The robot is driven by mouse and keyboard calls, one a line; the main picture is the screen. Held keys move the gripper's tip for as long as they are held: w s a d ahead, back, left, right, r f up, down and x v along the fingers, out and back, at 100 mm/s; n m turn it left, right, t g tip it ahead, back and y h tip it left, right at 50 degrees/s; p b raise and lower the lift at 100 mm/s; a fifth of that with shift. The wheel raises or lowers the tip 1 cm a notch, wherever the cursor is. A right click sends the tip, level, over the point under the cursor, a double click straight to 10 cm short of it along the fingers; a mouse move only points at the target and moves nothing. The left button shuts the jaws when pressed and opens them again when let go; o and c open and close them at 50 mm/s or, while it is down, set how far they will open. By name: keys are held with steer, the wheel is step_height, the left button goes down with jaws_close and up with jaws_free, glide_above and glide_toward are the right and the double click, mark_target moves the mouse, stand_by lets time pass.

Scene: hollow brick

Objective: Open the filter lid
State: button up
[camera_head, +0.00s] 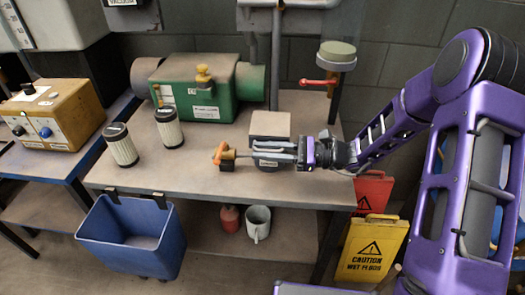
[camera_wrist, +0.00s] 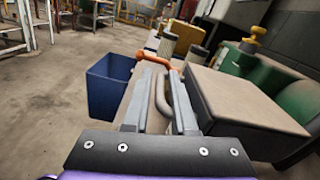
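A green housing (camera_head: 205,95) with a yellow knob (camera_head: 204,75) on top stands at the back of the table; it is partly seen at the right of the wrist view (camera_wrist: 258,68). I cannot tell for certain which part is the filter lid. A grey block with a tan top (camera_head: 270,124) stands in front of it, with an orange handle (camera_head: 220,153) on a brass stem to its left. My gripper (camera_head: 256,153) is open and level, alongside the block's front. The orange handle also shows just beyond my fingertips in the wrist view (camera_wrist: 155,60). No object appears clamped between the fingers.
Two white filter cartridges with dark caps (camera_head: 121,145) (camera_head: 168,127) stand on the table's left. A blue bin (camera_head: 135,235) hangs at the front edge. A post with a red lever (camera_head: 318,82) rises at the back right. The front left of the tabletop is clear.

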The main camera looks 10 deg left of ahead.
steer(key=shift+a, duration=0.25)
jaws_close()
stand_by(1.4)
